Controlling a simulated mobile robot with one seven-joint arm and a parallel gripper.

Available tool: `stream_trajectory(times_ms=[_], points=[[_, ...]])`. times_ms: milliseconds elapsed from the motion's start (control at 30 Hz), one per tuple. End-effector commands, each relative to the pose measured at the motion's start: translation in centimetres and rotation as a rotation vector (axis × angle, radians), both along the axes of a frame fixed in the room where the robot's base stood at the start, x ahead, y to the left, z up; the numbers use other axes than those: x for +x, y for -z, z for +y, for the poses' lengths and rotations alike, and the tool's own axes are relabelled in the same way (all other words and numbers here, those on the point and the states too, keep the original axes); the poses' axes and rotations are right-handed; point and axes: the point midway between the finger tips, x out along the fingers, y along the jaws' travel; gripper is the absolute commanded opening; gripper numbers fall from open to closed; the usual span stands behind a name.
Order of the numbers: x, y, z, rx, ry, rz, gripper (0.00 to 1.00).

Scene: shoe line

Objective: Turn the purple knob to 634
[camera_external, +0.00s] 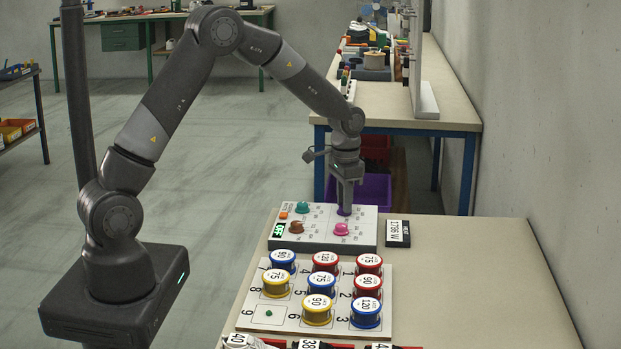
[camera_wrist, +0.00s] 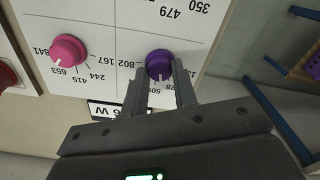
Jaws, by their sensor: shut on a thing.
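The purple knob (camera_wrist: 159,64) sits on a white panel among printed numbers. My gripper (camera_wrist: 161,82) has its two fingers on either side of it, shut on the knob. In the wrist view the numbers are upside down; 802 is left of the knob, and those below it are partly hidden by the fingers. The number 634 is not readable, and I cannot tell the knob's exact setting. In the external view my gripper (camera_external: 345,205) points straight down at the back right of the control panel (camera_external: 318,245), and the purple knob (camera_external: 343,211) barely shows under the fingers.
A label block (camera_external: 397,233) stands on the right. A board (camera_external: 250,322) with several spools lies in front.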

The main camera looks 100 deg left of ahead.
Motion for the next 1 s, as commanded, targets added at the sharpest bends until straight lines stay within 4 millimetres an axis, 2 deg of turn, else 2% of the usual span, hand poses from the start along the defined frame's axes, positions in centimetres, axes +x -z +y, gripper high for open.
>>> stream_trajectory(times_ms=[600, 1000], points=[[-0.03, -0.01, 0.04, 0.000, 0.581, 0.000, 0.03], [-0.05, 0.00, 0.06, 0.000, 0.865, 0.000, 0.03]])
